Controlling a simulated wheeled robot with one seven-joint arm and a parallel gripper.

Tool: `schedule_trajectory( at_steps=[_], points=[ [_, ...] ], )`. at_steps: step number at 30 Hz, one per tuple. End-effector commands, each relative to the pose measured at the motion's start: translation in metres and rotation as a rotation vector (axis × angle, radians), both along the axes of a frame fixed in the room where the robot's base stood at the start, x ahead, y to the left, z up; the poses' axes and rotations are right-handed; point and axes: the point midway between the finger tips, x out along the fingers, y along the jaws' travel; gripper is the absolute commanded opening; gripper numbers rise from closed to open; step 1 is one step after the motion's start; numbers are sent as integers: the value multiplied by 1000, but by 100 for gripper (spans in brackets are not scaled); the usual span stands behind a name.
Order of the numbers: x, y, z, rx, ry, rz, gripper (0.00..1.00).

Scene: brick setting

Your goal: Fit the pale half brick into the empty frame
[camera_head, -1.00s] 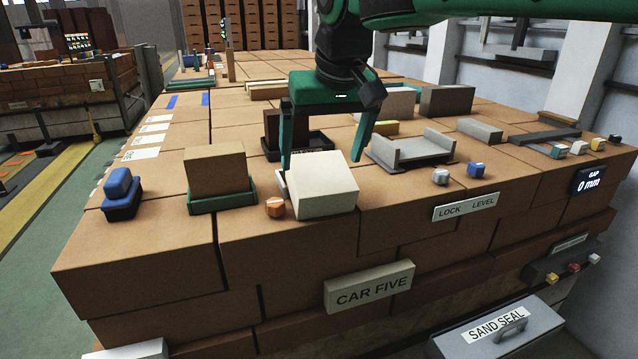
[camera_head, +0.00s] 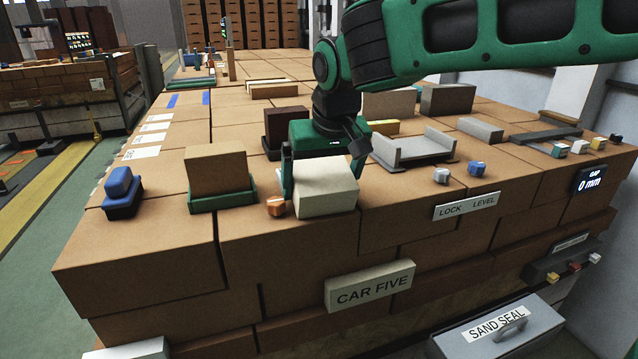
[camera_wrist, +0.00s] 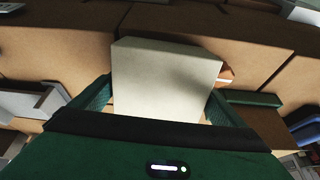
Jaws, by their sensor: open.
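The pale half brick (camera_head: 325,192) sits near the front edge of the brick stack, below the palm of my gripper (camera_head: 323,178). My gripper is open and points down, with one finger on each side of the brick's rear part. In the wrist view the pale brick (camera_wrist: 165,85) lies between the spread fingers of my gripper (camera_wrist: 160,95); I cannot tell whether either finger touches it. A grey frame with raised ends (camera_head: 415,152) stands empty to the right of the brick. The brick's underside is hidden.
A tan brick in a green tray (camera_head: 222,203) stands to the left, with an orange block (camera_head: 276,206) close beside the pale brick. A dark brick (camera_head: 285,122) in a black tray is behind. Small white (camera_head: 441,176) and blue (camera_head: 477,169) blocks lie right.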

Motion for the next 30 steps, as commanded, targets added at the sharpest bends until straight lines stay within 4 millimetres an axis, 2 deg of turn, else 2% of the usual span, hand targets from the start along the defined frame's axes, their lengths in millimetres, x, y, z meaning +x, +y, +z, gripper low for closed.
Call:
schedule_trajectory(
  at_steps=[1, 2, 8, 17, 20, 25, 30],
  points=[
    [0, 0, 0, 0, 0, 0, 94],
    [0, 0, 0, 0, 0, 0, 89],
    [0, 0, 1, 1, -3, -1, 41],
    [1, 0, 6, 2, -4, -1, 41],
    [1, 0, 16, 3, -5, -2, 41],
    [1, 0, 45, 4, -6, -1, 41],
    [-25, 25, 63, 4, -5, 4, 41]
  ],
)
